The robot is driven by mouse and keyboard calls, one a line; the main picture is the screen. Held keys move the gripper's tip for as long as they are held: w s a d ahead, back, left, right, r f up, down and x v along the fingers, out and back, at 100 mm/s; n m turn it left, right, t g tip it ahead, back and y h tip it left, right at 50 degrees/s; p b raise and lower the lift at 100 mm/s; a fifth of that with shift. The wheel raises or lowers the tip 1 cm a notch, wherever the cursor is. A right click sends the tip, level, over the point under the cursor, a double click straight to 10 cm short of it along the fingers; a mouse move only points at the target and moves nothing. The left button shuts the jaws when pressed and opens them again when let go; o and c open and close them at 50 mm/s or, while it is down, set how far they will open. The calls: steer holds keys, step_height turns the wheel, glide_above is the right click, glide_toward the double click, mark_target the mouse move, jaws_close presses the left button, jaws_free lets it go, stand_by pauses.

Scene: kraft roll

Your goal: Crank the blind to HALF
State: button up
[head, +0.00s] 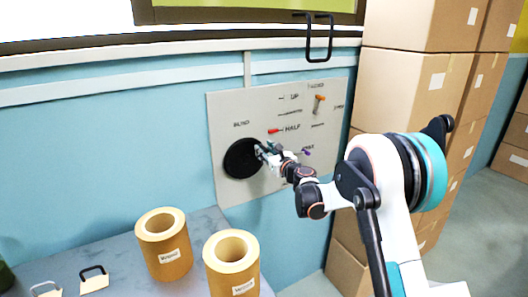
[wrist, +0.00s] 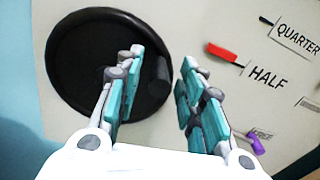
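The black round blind crank (head: 241,158) is on the grey wall panel (head: 228,110), under the label BLIND. It also shows in the wrist view (wrist: 72,62), with a dark stub handle (wrist: 158,82) on its right side. My gripper (head: 263,151) is at the right edge of the crank. In the wrist view my gripper (wrist: 160,66) has its teal fingers apart, one on each side of the handle; I cannot tell whether either touches it. A red pointer (head: 273,131) is beside the HALF label (head: 292,128); it also shows in the wrist view (wrist: 221,52).
An orange lever (head: 319,102) and a purple knob (head: 306,152) are also on the panel. Two kraft rolls (head: 163,243) (head: 231,262) stand on the grey table below. Stacked cartons (head: 405,90) rise at the right. A black wire loop (head: 319,38) hangs above the panel.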

steer(key=shift+x, duration=0.75)
jaws_close()
steer(key=shift+f, duration=0.1)
steer(key=shift+w+d+f+m+b, duration=0.15)
steer(key=shift+d+f+m+b, duration=0.15)
steer(key=shift+f+m+b, duration=0.75)
steer(key=shift+w+d+f+m+b, duration=0.25)
steer(key=shift+f+m, duration=0.35)
steer(key=shift+m, duration=1)
steer(key=shift+w+d+f+m+b, duration=0.1)
steer(key=shift+d+f+m+b, duration=0.25)
steer(key=shift+f+m+b, duration=0.7)
steer(key=shift+r+m+p, duration=0.2)
steer(key=shift+m+p, duration=0.15)
steer(key=shift+m, duration=0.05)
